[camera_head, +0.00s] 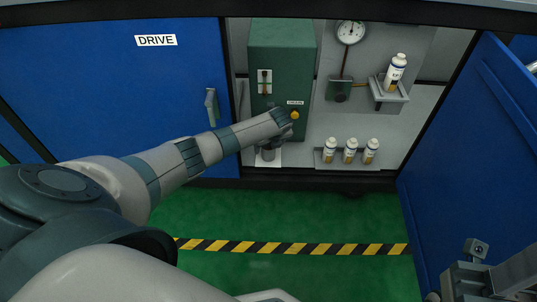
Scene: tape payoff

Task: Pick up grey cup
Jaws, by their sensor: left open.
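A small grey cup (267,154) appears to stand on a white pad (278,160) on the cabinet floor, below the green box. My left arm reaches in from the left across the cabinet opening. My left gripper (266,147) is open, pointing down right at the cup, and its wrist hides much of it. I cannot tell whether the fingers touch the cup. Part of my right gripper (476,262) shows at the lower right, cut off by the frame edge; its jaws are unclear.
The green box (283,60) with a switch and an orange knob (295,115) is close behind my wrist. Blue doors (100,90) flank the opening.

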